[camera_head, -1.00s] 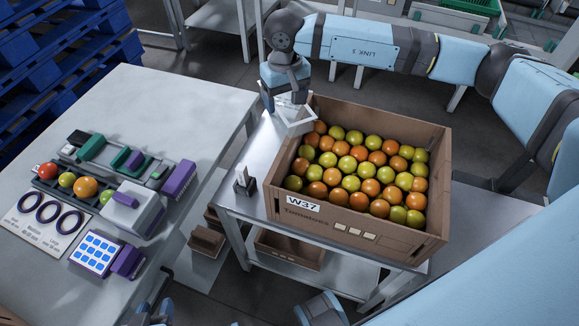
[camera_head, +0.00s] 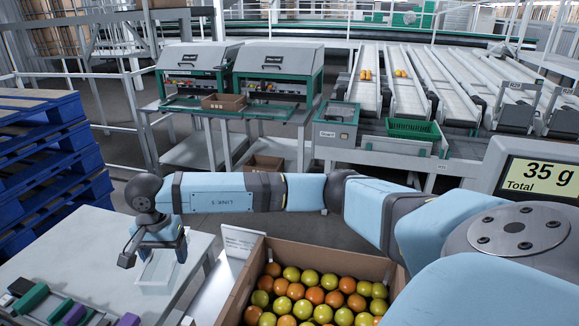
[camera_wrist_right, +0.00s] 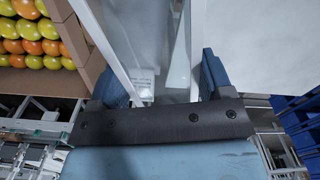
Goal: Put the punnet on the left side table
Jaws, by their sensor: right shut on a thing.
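The punnet (camera_head: 155,277) is a small, clear, white-rimmed tray. My right gripper (camera_head: 160,250) is shut on it, pointing down. In the head view the punnet appears over the right part of the left side table (camera_head: 60,243), a pale grey top. I cannot tell whether it touches the top. In the right wrist view the punnet (camera_wrist_right: 180,60) sits between the blue fingers of the right gripper (camera_wrist_right: 160,78), and the pale table top (camera_wrist_right: 270,45) shows at the right. My left gripper is not in view.
A cardboard crate (camera_head: 232,295) of orange and green tomatoes stands right of the table. A white card (camera_head: 240,241) stands behind it. Tools, including a green one (camera_head: 28,302), lie at the table's front left. Blue pallets (camera_head: 50,150) are stacked behind.

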